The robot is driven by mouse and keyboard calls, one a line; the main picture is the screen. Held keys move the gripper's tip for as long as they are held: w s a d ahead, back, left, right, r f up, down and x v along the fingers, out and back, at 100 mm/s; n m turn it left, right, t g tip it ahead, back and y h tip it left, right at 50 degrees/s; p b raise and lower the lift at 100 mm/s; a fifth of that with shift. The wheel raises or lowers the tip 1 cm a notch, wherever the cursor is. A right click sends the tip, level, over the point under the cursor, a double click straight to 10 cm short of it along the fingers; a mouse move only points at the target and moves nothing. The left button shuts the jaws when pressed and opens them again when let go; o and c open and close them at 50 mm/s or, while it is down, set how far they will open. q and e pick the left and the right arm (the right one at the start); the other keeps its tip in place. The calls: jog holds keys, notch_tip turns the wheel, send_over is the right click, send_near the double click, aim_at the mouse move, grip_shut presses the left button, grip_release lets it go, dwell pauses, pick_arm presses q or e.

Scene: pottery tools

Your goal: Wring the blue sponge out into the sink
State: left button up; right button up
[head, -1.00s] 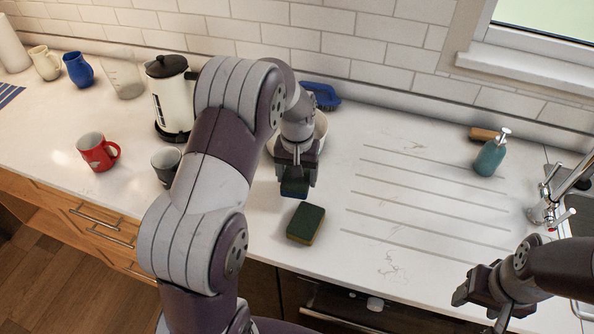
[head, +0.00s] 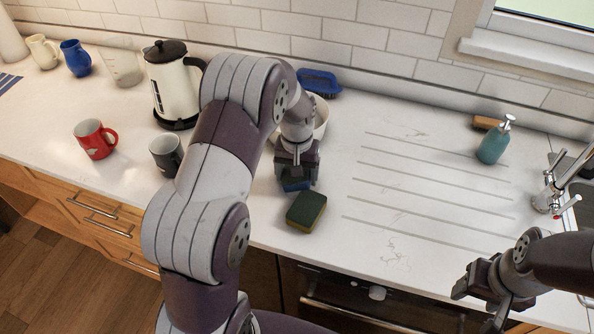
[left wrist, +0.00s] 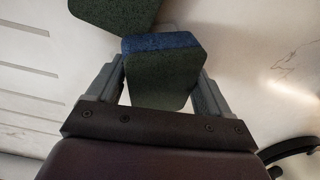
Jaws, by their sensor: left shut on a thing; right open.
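The blue sponge (head: 296,186) is between the fingers of my left gripper (head: 297,178), low over the counter beside the green sponge. In the left wrist view the blue sponge (left wrist: 160,42) shows a blue edge and a dark green face, with a finger on either side. My left gripper (left wrist: 160,88) is shut on it. I cannot tell whether the sponge touches the counter. The sink (head: 587,200) is only partly in view at the right edge, behind the tap (head: 550,192). My right gripper (head: 478,290) is open and empty near the counter's front right.
A dark green and yellow sponge (head: 306,212) lies close by; it also shows in the left wrist view (left wrist: 115,12). A white bowl (head: 321,118) and blue brush (head: 320,84) stand behind my left gripper. A teal soap bottle (head: 493,145) is near the sink. The grooved counter between is clear.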

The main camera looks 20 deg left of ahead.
pick_arm(q)
jog(key=o, duration=0.5)
jog(key=shift+s+d+f, duration=0.1)
jog(key=shift+s+f, duration=0.1)
jog(key=shift+f, duration=0.25)
jog(key=shift+o, duration=0.2)
jog(key=shift+w, duration=0.4)
jog(key=shift+r, duration=0.1)
jog(key=shift+r, duration=0.1)
jog(key=shift+r+p, duration=0.35)
jog(key=shift+p, duration=0.2)
